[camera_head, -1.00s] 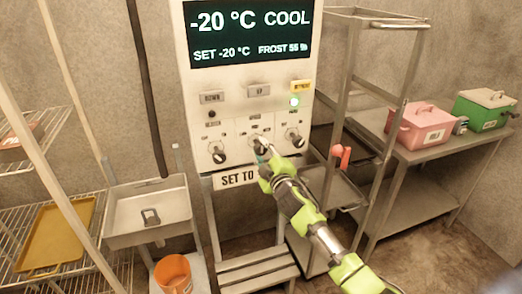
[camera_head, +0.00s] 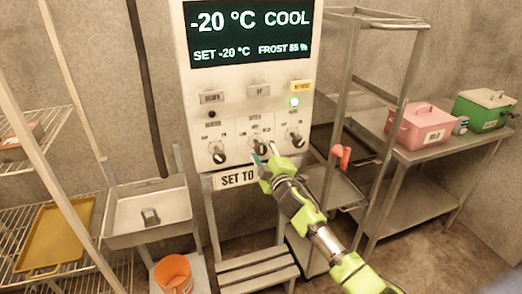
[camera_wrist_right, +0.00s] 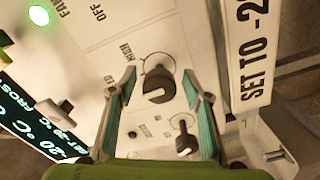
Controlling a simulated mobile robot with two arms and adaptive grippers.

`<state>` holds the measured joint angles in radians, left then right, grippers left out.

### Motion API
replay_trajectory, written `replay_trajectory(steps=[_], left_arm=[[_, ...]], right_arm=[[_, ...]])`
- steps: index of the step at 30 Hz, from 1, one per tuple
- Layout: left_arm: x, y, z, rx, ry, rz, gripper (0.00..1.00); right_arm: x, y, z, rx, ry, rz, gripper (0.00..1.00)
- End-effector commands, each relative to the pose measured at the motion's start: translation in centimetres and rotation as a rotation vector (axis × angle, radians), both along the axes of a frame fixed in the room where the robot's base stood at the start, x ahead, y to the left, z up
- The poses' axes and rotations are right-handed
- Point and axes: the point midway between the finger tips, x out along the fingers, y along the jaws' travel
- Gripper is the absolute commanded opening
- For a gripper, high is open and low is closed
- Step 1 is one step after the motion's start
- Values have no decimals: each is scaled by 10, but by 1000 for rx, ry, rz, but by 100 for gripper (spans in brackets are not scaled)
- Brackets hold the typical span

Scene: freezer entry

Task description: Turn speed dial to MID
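The speed dial (camera_head: 257,149) is the middle of three dark knobs on the white control panel (camera_head: 228,118); LOW, MID and HIGH are printed around it. My right gripper (camera_head: 262,160) is at its lower right in the head view. In the right wrist view the speed dial (camera_wrist_right: 158,80) shows between the two teal fingertips of my right gripper (camera_wrist_right: 160,76), which are apart with a gap on each side of the knob. I cannot tell how deep they reach around it, nor exactly where the dial points. My left gripper is not in view.
The heater dial (camera_head: 217,153) and fan dial (camera_head: 295,142) sit close on either side. A metal rack (camera_head: 342,105) stands right of the panel, near my arm. The SET TO sign (camera_head: 237,179) is below.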

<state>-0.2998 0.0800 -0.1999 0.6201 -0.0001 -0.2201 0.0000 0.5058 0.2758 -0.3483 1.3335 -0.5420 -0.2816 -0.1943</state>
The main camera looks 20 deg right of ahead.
Motion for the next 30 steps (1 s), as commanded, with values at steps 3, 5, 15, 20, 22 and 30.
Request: replay_trajectory(steps=[3, 5, 15, 20, 22, 30], left_arm=[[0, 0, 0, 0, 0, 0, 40], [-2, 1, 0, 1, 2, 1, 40], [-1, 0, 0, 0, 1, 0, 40], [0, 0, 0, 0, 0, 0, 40], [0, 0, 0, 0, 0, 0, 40], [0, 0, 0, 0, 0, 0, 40]], right_arm=[[0, 0, 0, 1, 0, 0, 45], [-1, 0, 0, 0, 0, 0, 45], [-38, -1, -1, 0, 0, 1, 45], [-70, -2, -2, 0, 2, 1, 45], [-82, -3, -1, 0, 1, 2, 45], [-115, -4, -1, 0, 1, 0, 45]])
